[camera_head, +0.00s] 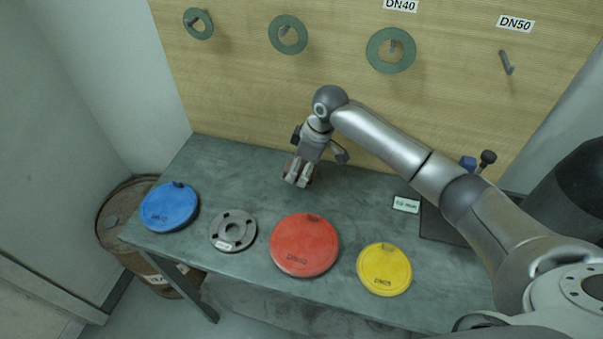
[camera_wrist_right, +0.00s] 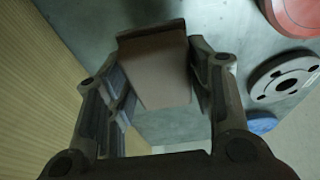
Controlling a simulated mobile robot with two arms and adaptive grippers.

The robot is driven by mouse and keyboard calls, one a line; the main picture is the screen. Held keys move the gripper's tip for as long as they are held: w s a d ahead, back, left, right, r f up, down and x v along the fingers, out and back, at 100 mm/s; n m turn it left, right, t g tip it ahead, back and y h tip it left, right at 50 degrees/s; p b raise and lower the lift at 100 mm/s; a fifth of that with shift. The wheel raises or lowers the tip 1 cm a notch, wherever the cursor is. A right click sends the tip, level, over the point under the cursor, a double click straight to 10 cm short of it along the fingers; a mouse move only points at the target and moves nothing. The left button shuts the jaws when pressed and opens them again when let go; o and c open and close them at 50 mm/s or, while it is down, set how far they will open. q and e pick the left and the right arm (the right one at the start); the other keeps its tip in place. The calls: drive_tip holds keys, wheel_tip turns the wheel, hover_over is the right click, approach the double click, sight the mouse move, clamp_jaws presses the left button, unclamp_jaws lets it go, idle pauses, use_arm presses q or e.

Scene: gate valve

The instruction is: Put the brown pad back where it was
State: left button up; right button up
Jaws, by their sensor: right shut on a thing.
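The brown pad (camera_wrist_right: 155,72) sits between the two fingers of my right gripper (camera_wrist_right: 162,60) in the right wrist view. The right gripper is shut on it. In the head view my right gripper (camera_head: 298,174) points down over the back middle of the grey-green table (camera_head: 345,205), near the wooden board. The pad is hard to make out there against the dark fingers. I cannot tell whether the pad touches the table. My left gripper is not in view.
On the table lie a blue disc (camera_head: 169,206), a grey flange (camera_head: 232,231), a red disc (camera_head: 304,244) and a yellow disc (camera_head: 385,268). A dark mat (camera_head: 438,226) is at right beside a small label (camera_head: 406,204). Green rings hang on the board (camera_head: 240,75); the DN50 peg (camera_head: 506,62) is bare.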

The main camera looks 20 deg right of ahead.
drive_tip(key=x, duration=0.1)
drive_tip(key=p+x, duration=0.1)
drive_tip(key=x, duration=0.1)
drive_tip(key=shift+s+d+p, duration=0.1)
drive_tip(key=shift+d+p, duration=0.2)
drive_tip(key=shift+d, duration=0.05)
drive_tip(key=shift+f, duration=0.25)
drive_tip(key=shift+f, duration=0.2)
drive_tip(key=o, duration=0.9)
drive_tip(key=shift+r, duration=0.15)
drive_tip(key=b+v, duration=0.2)
drive_tip(key=v, duration=1)
drive_tip(key=shift+s+d+r, duration=0.1)
